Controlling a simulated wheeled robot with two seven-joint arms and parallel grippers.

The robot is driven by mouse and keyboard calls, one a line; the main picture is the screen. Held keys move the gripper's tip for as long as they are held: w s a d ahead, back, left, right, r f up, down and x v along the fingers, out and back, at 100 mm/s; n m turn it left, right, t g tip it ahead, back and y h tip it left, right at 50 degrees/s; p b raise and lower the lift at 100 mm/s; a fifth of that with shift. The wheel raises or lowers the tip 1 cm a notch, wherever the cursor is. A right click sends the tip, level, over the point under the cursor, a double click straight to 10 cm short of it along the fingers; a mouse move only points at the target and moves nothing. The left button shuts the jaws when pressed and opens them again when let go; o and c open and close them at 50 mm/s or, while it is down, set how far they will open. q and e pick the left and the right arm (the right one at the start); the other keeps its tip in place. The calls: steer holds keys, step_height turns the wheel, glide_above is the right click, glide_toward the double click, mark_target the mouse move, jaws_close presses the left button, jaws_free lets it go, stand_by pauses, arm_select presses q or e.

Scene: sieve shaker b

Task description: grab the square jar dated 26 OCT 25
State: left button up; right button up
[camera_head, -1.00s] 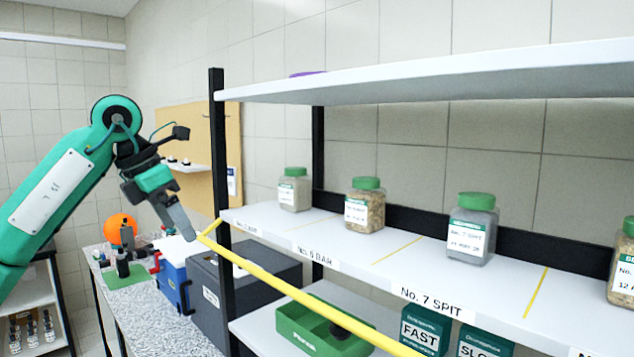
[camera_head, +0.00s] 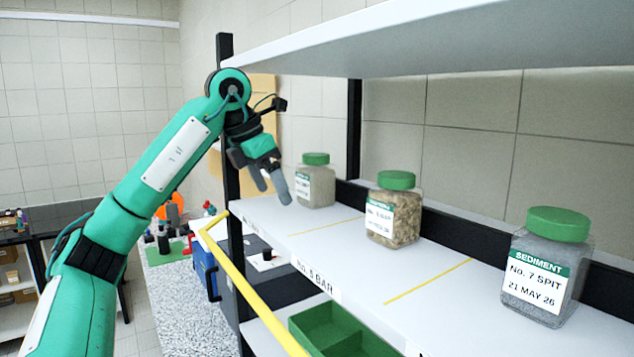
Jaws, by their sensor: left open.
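Three square jars with green lids stand on the middle shelf. The nearest jar (camera_head: 545,266) holds grey sediment and reads "SEDIMENT No. 7 SPIT 21 MAY 26". The middle jar (camera_head: 394,212) holds coarse tan grains; its label is too small to read surely. The far jar (camera_head: 316,184) holds pale grey-beige material, and its date cannot be read. No date of 26 OCT 25 can be made out. My left gripper (camera_head: 274,194) is open and empty at the shelf's far left end, just left of the far jar and apart from it. My right gripper is not in view.
A yellow rail (camera_head: 250,290) runs along the shelf's front. An upper shelf board (camera_head: 430,45) hangs over the jars, and black posts (camera_head: 226,130) stand at the left end. A green tray (camera_head: 325,325) sits below. The shelf is bare between the jars.

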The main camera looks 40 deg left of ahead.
mark_target(302, 196)
arm_select(q)
steer(key=w, duration=0.2)
steer(key=shift+w+d, duration=0.35)
steer(key=shift+w, duration=0.05)
steer(key=shift+w+d+p, duration=0.15)
steer(key=shift+w+p, duration=0.1)
steer(key=shift+p, duration=0.05)
steer(key=w, duration=0.2)
steer(key=shift+w+d+f+p, duration=0.15)
steer(key=shift+w+d+p, duration=0.15)
steer(key=shift+p, duration=0.05)
steer(key=shift+x, duration=1.2)
steer(key=shift+f, duration=0.1)
steer(key=shift+s, duration=0.15)
steer(key=shift+w+d+f, duration=0.1)
steer(key=shift+w, duration=0.1)
steer(key=c, duration=1.4)
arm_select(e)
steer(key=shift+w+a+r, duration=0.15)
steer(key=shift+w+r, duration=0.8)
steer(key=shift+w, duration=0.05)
